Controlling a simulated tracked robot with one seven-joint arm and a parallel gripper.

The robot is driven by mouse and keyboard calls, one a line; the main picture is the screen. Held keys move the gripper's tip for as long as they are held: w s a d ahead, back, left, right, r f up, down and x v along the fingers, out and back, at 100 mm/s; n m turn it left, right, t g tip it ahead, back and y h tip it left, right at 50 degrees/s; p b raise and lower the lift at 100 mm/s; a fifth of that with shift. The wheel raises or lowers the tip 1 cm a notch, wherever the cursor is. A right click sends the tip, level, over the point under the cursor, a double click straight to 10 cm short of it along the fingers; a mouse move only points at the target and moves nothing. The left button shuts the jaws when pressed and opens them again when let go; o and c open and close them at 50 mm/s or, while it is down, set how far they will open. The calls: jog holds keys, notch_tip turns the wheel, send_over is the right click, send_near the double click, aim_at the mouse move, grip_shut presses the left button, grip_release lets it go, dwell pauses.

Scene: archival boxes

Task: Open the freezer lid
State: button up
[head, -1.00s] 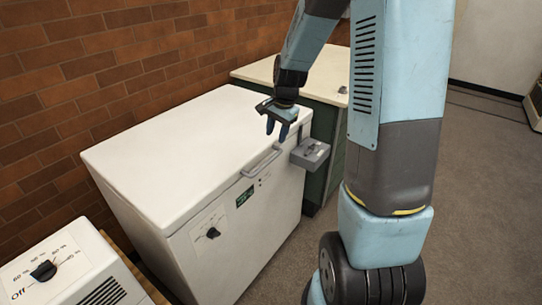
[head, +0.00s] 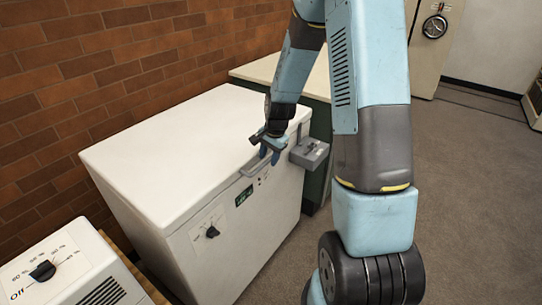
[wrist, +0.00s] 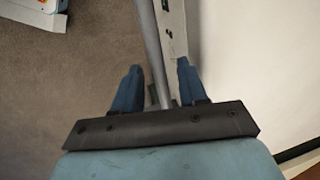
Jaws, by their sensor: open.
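The white chest freezer (head: 235,240) stands against the brick wall with its flat lid (head: 175,145) lying shut. A grey bar handle (head: 251,166) runs along the lid's front edge. My gripper (head: 269,156) is at the right end of this handle, with its fingers pointing down. In the wrist view, my open gripper (wrist: 155,88) has its blue fingers on either side of the grey handle bar (wrist: 152,50). I cannot tell whether either finger touches the bar. A grey latch box (head: 309,152) sits on the freezer's front right corner, just right of my gripper.
A white unit with a dial (head: 45,270) stands at the lower left. A green cabinet with a cream top (head: 262,70) is behind the freezer's right side. A beige cabinet with a round wheel (head: 432,50) stands farther back. The grey floor (head: 470,200) at right is clear.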

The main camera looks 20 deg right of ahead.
grip_shut()
dwell(0.3)
jog(key=shift+r, duration=0.1)
jog(key=shift+d, duration=0.1)
